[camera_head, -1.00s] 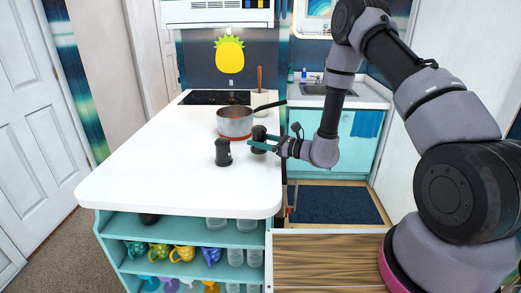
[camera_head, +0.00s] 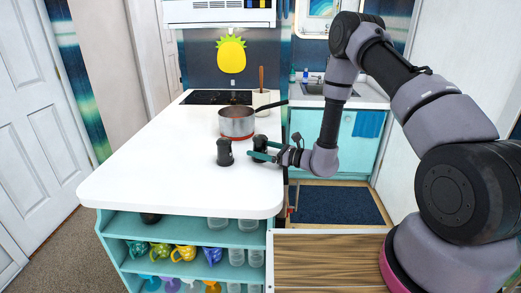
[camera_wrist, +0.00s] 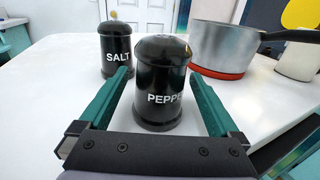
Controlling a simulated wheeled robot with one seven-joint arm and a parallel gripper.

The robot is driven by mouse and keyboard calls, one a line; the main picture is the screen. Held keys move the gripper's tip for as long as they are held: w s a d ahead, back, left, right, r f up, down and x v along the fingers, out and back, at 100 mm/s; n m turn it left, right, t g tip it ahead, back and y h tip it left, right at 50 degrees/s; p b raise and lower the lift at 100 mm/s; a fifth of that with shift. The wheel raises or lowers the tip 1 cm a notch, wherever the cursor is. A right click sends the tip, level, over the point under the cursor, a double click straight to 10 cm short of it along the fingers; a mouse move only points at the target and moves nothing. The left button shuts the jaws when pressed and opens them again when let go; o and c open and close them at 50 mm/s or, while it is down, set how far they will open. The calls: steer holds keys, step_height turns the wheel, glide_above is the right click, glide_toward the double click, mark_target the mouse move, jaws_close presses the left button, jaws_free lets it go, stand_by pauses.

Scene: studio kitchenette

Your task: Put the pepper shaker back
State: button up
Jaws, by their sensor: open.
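The black pepper shaker (camera_wrist: 160,85), with PEPPER lettering, stands upright on the white counter in the wrist view. My gripper (camera_wrist: 162,90) is open, with its green fingers on either side of the shaker; gaps show between it and both fingers. In the head view the pepper shaker (camera_head: 260,148) is partly hidden by my gripper (camera_head: 262,151). The black salt shaker (camera_wrist: 115,49) stands upright behind and left of it in the wrist view, and left of it in the head view (camera_head: 225,153).
A metal saucepan (camera_head: 236,122) on a red base stands behind the shakers, its dark handle reaching right. A utensil crock (camera_head: 262,99) stands farther back. The white counter (camera_head: 160,170) is clear to the left and front.

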steer(key=v, duration=1.2)
steer(key=s+r+n+g+h, duration=0.2)
steer(key=s+r+n+g, duration=0.35)
steer(key=r, duration=0.55)
steer(key=s+r+n+g+h, duration=0.1)
steer(key=s+r+n+g, duration=0.5)
steer(key=r, duration=0.5)
steer(key=s+d+r+n+t+h, duration=0.3)
steer(key=s+d+r+t+h, duration=0.2)
steer(key=d+r, duration=0.2)
steer(key=s+d+r+n+t+h, duration=0.4)
steer(key=s+d+r+t+h, duration=0.1)
steer(key=d+r, duration=0.3)
steer(key=shift+s+d+r+t+h, duration=0.25)
steer(key=shift+d+t+h, duration=0.3)
steer(key=shift+h, duration=0.15)
